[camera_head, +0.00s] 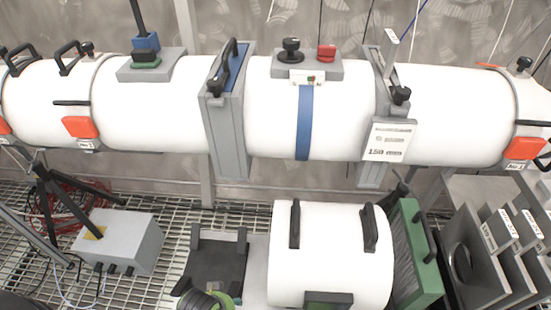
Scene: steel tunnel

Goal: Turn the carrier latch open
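Two grey upright frames cross the white duct. The left frame (228,130) holds a blue-edged panel (238,66) with a black handle, and a black knob (216,85) sits on its front. The right frame (370,174) has a pale upright lever (391,46) and a black knob (400,95). A white tag marked "150 mm" (389,140) hangs at its front. I cannot tell which of these parts is the carrier latch. Neither of my grippers shows in the head view.
Below the duct are a white cylinder (330,262) with black handles, a green-framed panel (416,252), a black tray (216,270) and a grey box (118,241). Grey plates (478,265) stand at lower right. Grating floor (180,205) shows at left.

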